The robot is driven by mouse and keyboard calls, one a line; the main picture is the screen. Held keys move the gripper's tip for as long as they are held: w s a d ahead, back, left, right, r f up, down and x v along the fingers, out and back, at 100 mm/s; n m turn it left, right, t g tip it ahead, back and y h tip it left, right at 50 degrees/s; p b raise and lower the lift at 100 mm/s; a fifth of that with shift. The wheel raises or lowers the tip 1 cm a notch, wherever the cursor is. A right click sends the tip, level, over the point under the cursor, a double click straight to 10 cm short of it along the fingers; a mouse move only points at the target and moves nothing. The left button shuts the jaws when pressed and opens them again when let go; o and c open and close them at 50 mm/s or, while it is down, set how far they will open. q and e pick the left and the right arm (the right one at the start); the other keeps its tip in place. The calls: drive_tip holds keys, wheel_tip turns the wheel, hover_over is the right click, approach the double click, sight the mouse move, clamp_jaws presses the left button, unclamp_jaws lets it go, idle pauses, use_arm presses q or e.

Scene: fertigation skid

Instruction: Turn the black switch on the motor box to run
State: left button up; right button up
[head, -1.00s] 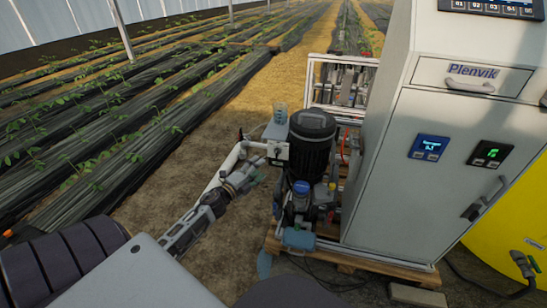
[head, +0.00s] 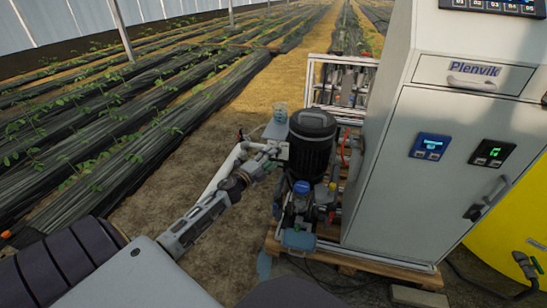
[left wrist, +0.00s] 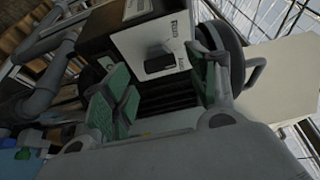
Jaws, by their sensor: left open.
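The motor box (left wrist: 146,38) shows in the left wrist view as a pale panel with printed labels, tilted in the picture. The black switch (left wrist: 159,63) is a small dark block on that panel. My left gripper (left wrist: 158,82) is open, its green-padded fingers on either side of the switch in the picture, with nothing between them. Whether a finger touches the box I cannot tell. In the head view my left gripper (head: 266,166) is just left of the black motor (head: 312,143). The switch is too small or hidden to make out there. My right gripper is not in view.
A grey cabinet (head: 400,190) stands right of the motor, with a yellow tank (head: 510,215) beyond it. A blue-capped pump part (head: 301,188) sits below the motor on a wooden pallet (head: 430,278). White pipe (head: 224,172) runs close behind my left arm.

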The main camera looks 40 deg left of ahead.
use_arm(q)
drive_tip(key=w, duration=0.2)
drive_tip(key=shift+w, duration=0.4)
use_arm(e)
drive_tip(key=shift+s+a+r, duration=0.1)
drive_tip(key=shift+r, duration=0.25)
use_arm(q)
drive_tip(key=c, duration=1)
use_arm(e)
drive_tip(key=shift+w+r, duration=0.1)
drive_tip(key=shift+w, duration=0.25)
